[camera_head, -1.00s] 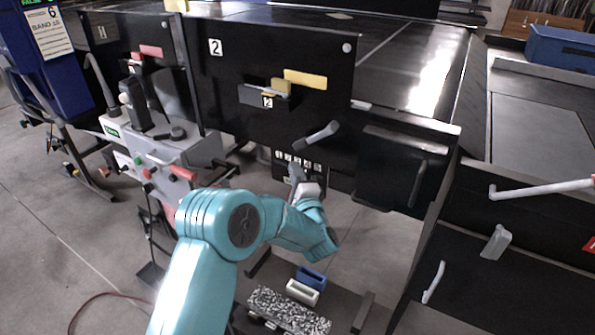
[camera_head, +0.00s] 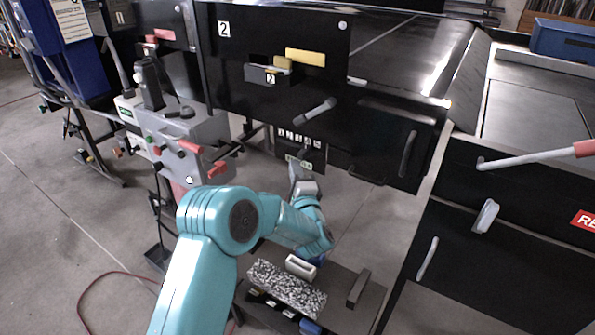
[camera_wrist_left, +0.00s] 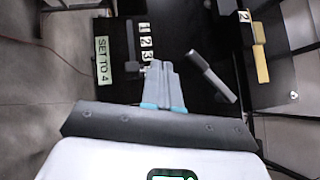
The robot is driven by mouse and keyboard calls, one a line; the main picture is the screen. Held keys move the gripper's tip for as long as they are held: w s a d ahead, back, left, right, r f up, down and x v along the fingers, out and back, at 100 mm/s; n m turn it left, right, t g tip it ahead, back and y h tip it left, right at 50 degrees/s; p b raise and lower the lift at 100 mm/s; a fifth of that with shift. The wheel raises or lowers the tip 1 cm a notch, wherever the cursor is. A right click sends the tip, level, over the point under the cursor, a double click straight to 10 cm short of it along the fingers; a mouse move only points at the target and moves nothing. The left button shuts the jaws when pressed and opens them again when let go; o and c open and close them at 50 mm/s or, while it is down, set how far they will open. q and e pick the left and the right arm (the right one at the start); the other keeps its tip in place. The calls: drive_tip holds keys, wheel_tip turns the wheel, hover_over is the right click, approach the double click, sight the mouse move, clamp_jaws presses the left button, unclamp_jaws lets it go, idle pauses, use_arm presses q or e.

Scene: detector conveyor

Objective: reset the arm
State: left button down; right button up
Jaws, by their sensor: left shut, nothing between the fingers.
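My left arm (camera_head: 230,222) is teal and reaches up from the bottom of the head view. Its gripper (camera_head: 295,168) points toward the black machine front, just below a numbered panel (camera_head: 302,143). In the left wrist view the grey fingers (camera_wrist_left: 163,83) are together, with nothing between them. There the panel's number tiles (camera_wrist_left: 145,42) and a "SET TO 4" label (camera_wrist_left: 103,60) lie beyond the fingertips. I cannot tell whether the fingertips touch the panel. My right gripper is not in view.
A grey lever (camera_head: 315,111) sticks out above the gripper, also in the left wrist view (camera_wrist_left: 211,76). A grey control box (camera_head: 185,140) with red handles stands left. A speckled block (camera_head: 287,287) and a white holder (camera_head: 300,266) lie low on a dark base. Open floor (camera_head: 60,200) is left.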

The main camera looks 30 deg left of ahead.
use_arm(q)
drive_tip(key=shift+w+a+f, duration=0.15)
